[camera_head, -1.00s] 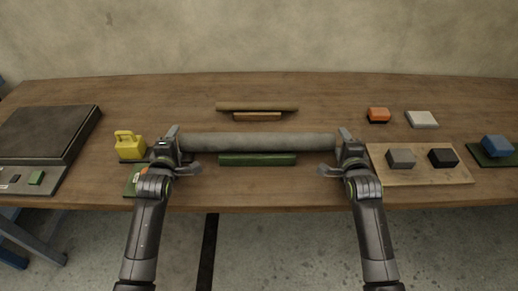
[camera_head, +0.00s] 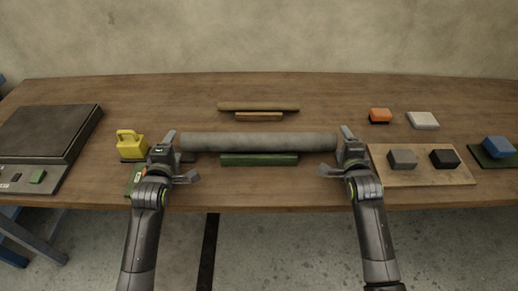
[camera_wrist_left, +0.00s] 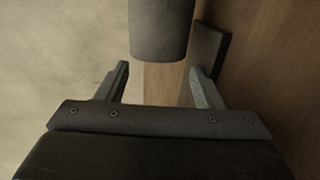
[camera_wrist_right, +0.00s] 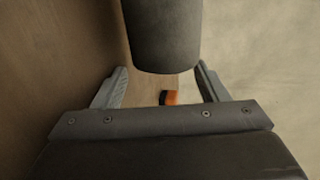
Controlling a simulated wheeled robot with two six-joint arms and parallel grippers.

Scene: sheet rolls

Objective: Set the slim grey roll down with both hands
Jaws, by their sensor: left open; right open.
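The slim grey roll (camera_head: 260,142) lies level across the middle of the table, running left to right. My left gripper (camera_head: 182,156) is open at its left end, and my right gripper (camera_head: 335,152) is open at its right end. In the left wrist view the roll's end (camera_wrist_left: 162,30) shows just beyond the open, empty fingers. In the right wrist view the other end (camera_wrist_right: 164,40) likewise shows beyond the spread fingers. Neither gripper is shut on the roll.
A yellow weight (camera_head: 130,145) stands near my left gripper. A wooden board (camera_head: 420,175) with two blocks lies right of my right gripper.

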